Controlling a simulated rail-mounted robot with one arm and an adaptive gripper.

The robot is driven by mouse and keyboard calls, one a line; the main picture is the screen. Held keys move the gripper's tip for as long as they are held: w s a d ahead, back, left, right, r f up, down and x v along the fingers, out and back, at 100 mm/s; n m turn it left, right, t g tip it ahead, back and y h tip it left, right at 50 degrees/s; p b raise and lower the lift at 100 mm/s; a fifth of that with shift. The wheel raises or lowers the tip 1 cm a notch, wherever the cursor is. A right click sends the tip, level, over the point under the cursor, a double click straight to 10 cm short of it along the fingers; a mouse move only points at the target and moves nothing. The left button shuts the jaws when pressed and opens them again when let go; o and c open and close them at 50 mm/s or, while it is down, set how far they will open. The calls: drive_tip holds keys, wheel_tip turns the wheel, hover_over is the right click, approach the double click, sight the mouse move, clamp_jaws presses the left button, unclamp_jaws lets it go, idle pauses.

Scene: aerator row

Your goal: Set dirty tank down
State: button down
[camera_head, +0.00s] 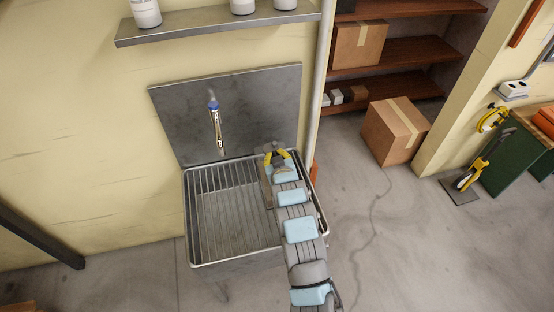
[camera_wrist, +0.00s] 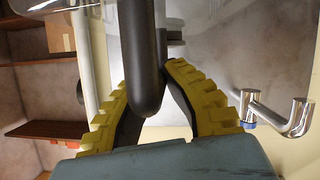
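In the wrist view, the yellow ribbed fingers of my gripper (camera_wrist: 150,75) lean in on both sides of a dark rounded handle (camera_wrist: 146,85). They appear shut on it. A clear rim at the top left of that view seems to belong to the same tank. In the head view, my gripper (camera_head: 276,157) is over the back right part of the sink (camera_head: 228,218). A narrow brownish, see-through piece, likely the dirty tank (camera_head: 268,186), shows beside my arm. My arm hides most of it, and I cannot tell whether it touches the sink.
A chrome faucet with a blue collar (camera_head: 216,130) stands left of my gripper, before the metal backsplash (camera_head: 185,130). The ribbed sink's left and middle are clear. A metal shelf with white containers (camera_head: 220,24) hangs above. A cardboard box (camera_head: 395,132) stands on the floor at right.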

drive_tip(key=shift+w+a+f+b, duration=0.15)
drive_tip(key=shift+w+f+b, duration=0.15)
drive_tip(key=shift+w+f, duration=0.55)
drive_tip(key=shift+w+a+f+b, duration=0.15)
drive_tip(key=shift+w+f+b, duration=0.15)
drive_tip(key=shift+w+f, duration=0.5)
wheel_tip(320, 180, down, 3)
drive_tip(key=shift+f+b, duration=0.1)
drive_tip(key=shift+b, duration=0.25)
drive_tip(key=c, duration=1.2)
unclamp_jaws()
drive_tip(key=shift+c, duration=0.2)
